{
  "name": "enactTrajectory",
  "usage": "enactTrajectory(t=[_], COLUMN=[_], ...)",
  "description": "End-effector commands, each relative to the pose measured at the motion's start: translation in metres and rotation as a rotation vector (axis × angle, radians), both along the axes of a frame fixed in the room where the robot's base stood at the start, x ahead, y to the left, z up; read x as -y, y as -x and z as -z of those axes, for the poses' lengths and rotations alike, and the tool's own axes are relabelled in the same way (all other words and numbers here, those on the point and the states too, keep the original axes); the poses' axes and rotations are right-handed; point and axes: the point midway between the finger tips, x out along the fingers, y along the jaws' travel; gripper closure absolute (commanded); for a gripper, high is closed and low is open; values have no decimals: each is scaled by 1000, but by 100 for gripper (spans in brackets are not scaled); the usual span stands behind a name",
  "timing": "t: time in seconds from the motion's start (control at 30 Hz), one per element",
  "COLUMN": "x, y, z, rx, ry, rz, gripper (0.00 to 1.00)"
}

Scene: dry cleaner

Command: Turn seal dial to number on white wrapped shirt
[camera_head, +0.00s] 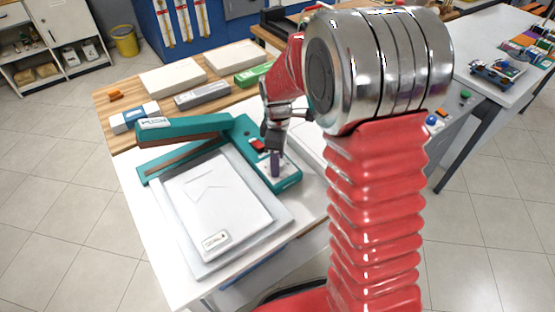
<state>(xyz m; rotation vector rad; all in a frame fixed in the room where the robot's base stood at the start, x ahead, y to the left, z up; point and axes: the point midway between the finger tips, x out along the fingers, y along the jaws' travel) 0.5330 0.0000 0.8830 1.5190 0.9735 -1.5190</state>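The white wrapped shirt (212,200) lies flat on a pale tray or sheet on the white table. Its small label (216,241) seems to read "SEAL" and a number too small to read surely. The teal sealer (285,184) stands behind and right of the shirt, its long arm (185,129) raised. A dark purple upright piece, apparently the dial knob (275,166), stands on the sealer's pale panel. My gripper (273,148) points down right above or at this knob. I cannot tell whether the fingers touch it or are closed. The dial's numbers are not readable.
A red button or switch (257,144) sits on the sealer close to my gripper. White packages (173,78), a grey box (202,95), a green box (253,73) and a blue-white box (134,117) lie on the wooden surface behind. My arm hides the table's right part.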

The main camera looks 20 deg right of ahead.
Motion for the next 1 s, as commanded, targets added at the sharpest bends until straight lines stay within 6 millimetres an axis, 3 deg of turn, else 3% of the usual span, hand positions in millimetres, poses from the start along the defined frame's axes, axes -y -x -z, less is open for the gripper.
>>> enactTrajectory(t=[0.27, 0.83, 1.0], x=[0, 0, 0], y=[0, 0, 0], z=[1, 1, 1], rx=[0, 0, 1], ry=[0, 0, 0], rz=[0, 0, 3], gripper=[49, 89, 90])
